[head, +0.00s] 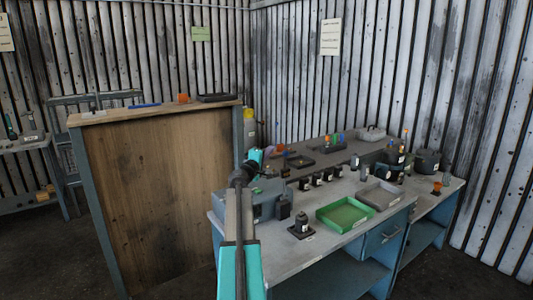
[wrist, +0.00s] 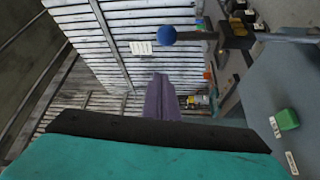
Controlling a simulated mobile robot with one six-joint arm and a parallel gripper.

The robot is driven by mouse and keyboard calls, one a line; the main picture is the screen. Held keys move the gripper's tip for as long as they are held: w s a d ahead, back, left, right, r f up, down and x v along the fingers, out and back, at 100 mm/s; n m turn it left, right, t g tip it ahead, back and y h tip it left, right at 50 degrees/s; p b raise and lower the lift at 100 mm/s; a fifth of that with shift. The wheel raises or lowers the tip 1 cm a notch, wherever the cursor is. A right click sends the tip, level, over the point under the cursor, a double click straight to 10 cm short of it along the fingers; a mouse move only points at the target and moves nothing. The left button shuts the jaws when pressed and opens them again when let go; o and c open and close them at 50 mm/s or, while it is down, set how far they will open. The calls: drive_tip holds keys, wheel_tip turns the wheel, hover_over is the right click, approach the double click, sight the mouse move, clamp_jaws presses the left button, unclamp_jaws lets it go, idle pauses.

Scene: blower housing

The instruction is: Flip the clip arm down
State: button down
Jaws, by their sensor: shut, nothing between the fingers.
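In the wrist view, a thin grey rod, which looks like the clip arm (wrist: 200,36), ends in a blue ball (wrist: 167,36) and runs right toward a dark block (wrist: 236,37). My gripper (wrist: 160,78) shows as a single purple finger shape, shut and empty. Its tip is below the ball in the picture, with a visible gap; the depth between them is unclear. In the head view my gripper (head: 268,152) is above the blue-grey blower housing (head: 262,208) at the bench's left end. My arm hides part of the housing, and the rod is hard to make out there.
A green button-like piece (wrist: 286,119) and labels lie on the grey surface at right in the wrist view. The bench holds a green tray (head: 343,227), a grey tray (head: 379,195) and several small dark parts. A tall wooden panel (head: 160,190) stands left.

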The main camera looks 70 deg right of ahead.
drive_tip(key=shift+s+d+f+p, duration=0.15)
drive_tip(key=shift+s+p, duration=0.5)
drive_tip(key=shift+s, duration=0.3)
drive_tip(key=shift+s+d+f+p, duration=0.15)
drive_tip(key=shift+s+p, duration=0.45)
drive_tip(key=shift+s, duration=0.35)
drive_tip(key=shift+w+a+b, duration=0.1)
drive_tip(key=shift+a+b, duration=0.05)
drive_tip(key=shift+b, duration=0.25)
drive_tip(key=shift+a+f+b, duration=0.1)
drive_tip(key=shift+a+b, duration=0.05)
drive_tip(key=shift+b, duration=0.4)
